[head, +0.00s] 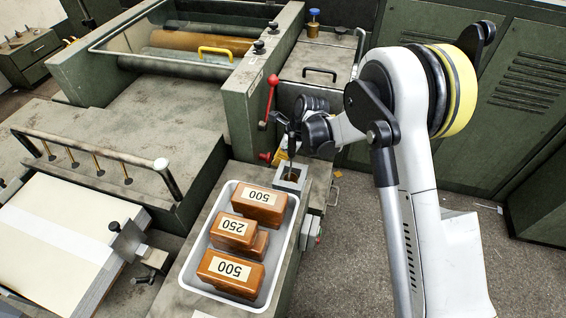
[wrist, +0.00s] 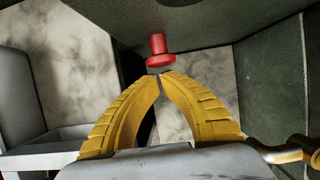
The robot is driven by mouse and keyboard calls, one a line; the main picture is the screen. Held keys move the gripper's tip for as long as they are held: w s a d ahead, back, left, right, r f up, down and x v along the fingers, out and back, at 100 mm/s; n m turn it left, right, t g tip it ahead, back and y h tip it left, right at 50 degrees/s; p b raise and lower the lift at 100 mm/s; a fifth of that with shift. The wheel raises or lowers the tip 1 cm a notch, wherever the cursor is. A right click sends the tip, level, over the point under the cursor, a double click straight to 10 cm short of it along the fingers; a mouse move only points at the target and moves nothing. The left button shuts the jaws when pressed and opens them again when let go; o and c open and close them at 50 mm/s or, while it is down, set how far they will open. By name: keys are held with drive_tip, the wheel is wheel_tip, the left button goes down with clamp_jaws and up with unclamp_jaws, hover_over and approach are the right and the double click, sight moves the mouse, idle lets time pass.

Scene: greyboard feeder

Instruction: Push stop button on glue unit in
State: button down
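A red button-like part (wrist: 158,50) with a wide flange and a narrower end shows at the top centre of the wrist view, just beyond my fingertips. In the head view a small red part (head: 265,157) sits low on the green machine's side, close left of my gripper (head: 277,159). My gripper's yellow fingers (wrist: 160,76) curve together and their tips meet, with nothing between them. The tips look very near the red part; I cannot tell whether they touch it. In the head view my wrist partly hides the gripper. No label marks a stop button.
A white tray (head: 191,262) with several brown labelled blocks lies below my gripper. A small grey open box (head: 291,176) stands just under my wrist. A red-knobbed lever (head: 272,82) rises above. Another small red button (head: 318,240) sits on the cabinet's right side. Floor is clear at right.

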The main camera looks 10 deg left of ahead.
drive_tip(key=shift+w+a, duration=0.15)
drive_tip(key=shift+a, duration=0.95)
drive_tip(key=shift+d, duration=0.1)
drive_tip(key=s+d+r+p, duration=0.1)
drive_tip(key=d+r+p, duration=0.3)
drive_tip(key=d+r, duration=0.3)
drive_tip(key=v, duration=0.2)
drive_tip(key=shift+r, duration=0.25)
drive_tip(key=shift+d, duration=0.1)
